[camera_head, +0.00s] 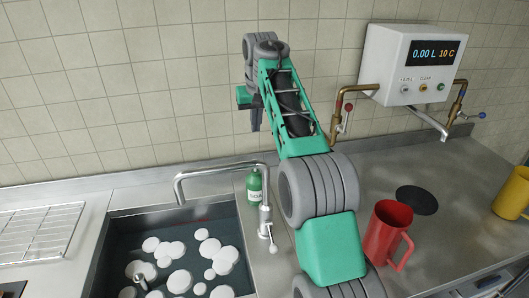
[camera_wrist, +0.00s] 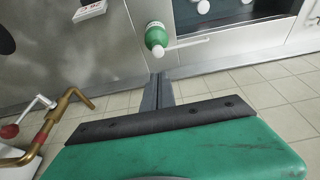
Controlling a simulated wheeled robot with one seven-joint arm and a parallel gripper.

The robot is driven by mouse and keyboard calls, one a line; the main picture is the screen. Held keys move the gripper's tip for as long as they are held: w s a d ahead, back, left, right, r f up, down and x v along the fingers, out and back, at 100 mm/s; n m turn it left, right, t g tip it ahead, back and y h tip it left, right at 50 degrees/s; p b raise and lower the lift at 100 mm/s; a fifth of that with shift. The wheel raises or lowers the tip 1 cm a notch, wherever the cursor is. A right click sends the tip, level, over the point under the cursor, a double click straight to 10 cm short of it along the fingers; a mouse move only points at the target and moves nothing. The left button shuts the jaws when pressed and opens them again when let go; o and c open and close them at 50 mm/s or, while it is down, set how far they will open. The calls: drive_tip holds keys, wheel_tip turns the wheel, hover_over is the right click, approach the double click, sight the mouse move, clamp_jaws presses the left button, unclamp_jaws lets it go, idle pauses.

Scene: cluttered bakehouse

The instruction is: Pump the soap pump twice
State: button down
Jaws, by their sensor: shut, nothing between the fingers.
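The soap pump is a green bottle (camera_head: 254,186) with a pale label, standing on the steel counter behind the sink tap. Its top is hard to make out in the head view. In the wrist view the green bottle (camera_wrist: 155,36) shows above the fingertips, with a whitish part at its lower end. My gripper (camera_head: 256,128) is shut and empty, pointing down above the bottle and clear of it in the head view. Its two dark fingers (camera_wrist: 158,77) lie side by side in the wrist view.
A curved sink tap (camera_head: 222,170) stands beside the bottle. White discs (camera_head: 170,250) lie in the sink (camera_head: 112,213). A red jug (camera_head: 384,236), black disc (camera_head: 416,200) and yellow mug (camera_head: 512,195) are to the right. A wall dispenser (camera_head: 412,65) has brass taps.

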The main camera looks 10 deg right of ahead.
drive_tip(key=shift+w+d, duration=0.15)
drive_tip(key=shift+w, duration=0.05)
drive_tip(key=shift+f, duration=0.1)
drive_tip(key=x, duration=0.4)
drive_tip(key=b+x, duration=0.1)
drive_tip(key=x, duration=0.3)
drive_tip(key=b+x, duration=0.1)
drive_tip(key=x, duration=0.3)
drive_tip(key=shift+s+f, duration=0.3)
drive_tip(key=shift+f, duration=0.7)
